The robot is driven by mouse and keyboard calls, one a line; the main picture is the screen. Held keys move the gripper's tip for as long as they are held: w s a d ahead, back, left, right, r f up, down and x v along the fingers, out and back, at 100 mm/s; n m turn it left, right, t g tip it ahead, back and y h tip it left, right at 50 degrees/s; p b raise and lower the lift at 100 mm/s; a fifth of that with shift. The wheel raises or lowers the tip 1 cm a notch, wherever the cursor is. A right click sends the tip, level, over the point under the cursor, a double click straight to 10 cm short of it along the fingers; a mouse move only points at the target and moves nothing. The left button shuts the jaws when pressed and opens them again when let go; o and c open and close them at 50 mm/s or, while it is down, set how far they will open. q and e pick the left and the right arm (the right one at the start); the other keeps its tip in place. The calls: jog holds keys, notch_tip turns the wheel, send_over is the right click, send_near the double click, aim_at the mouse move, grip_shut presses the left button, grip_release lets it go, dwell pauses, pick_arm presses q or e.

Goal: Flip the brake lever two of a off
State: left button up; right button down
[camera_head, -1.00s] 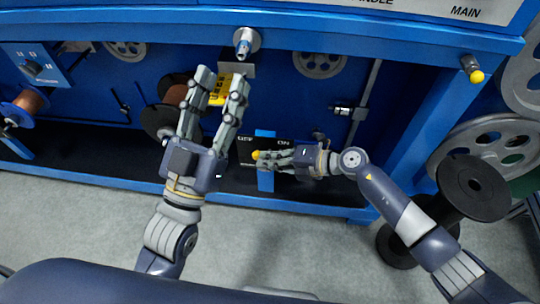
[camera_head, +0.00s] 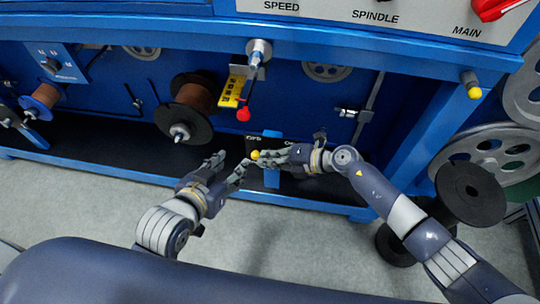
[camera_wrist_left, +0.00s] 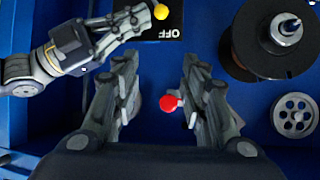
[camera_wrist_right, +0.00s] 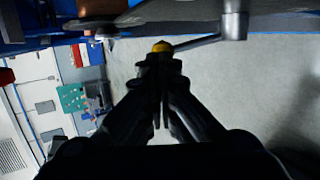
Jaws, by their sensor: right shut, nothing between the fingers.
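The brake lever's yellow knob (camera_head: 255,155) is by the left, OFF end of a black label plate (camera_head: 253,138). The left wrist view shows the knob (camera_wrist_left: 160,11) above the word OFF. In the right wrist view the knob (camera_wrist_right: 162,46) is at the end of a thin rod from a grey cylinder (camera_wrist_right: 235,22). My right gripper (camera_head: 265,160) is shut and empty, with its fingertips at the knob; whether they touch cannot be told. My left gripper (camera_head: 231,166) is open and empty, just left of and below the knob.
A red knob (camera_head: 243,114) hangs below a yellow label (camera_head: 232,91), above my left gripper. A spool (camera_head: 186,110) is to the left. A blue frame post (camera_head: 420,140) and a black reel (camera_head: 470,190) are to the right. The grey floor in front is clear.

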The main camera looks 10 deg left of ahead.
pick_arm(q)
jog(key=s+a+f+g+y+p, duration=0.1)
jog(key=s+a+f+g, duration=0.1)
jog(key=s+f+g, duration=0.2)
jog(key=shift+s+a+f+g, duration=0.3)
jog(key=shift+s+f, duration=0.4)
jog(key=shift+s, duration=0.9)
pick_arm(e)
jog(key=shift+a, duration=0.9)
pick_arm(q)
jog(key=shift+p, duration=0.3)
pick_arm(e)
jog(key=shift+r, duration=0.1)
pick_arm(q)
jog(key=s+a+g+y+p, duration=0.1)
jog(key=s+a+g+p, duration=0.2)
jog(key=s, duration=0.6)
notch_tip(320, 180, down, 9)
jog(key=w+d+g+p, duration=0.1)
jog(key=w+p, duration=0.1)
jog(key=shift+d+p, duration=0.35)
pick_arm(e)
jog(key=a+r+v, duration=0.1)
jog(key=r+v, duration=0.1)
jog(key=v, duration=1.1)
jog(key=shift+d+r, duration=0.2)
jog(key=shift+r, duration=0.1)
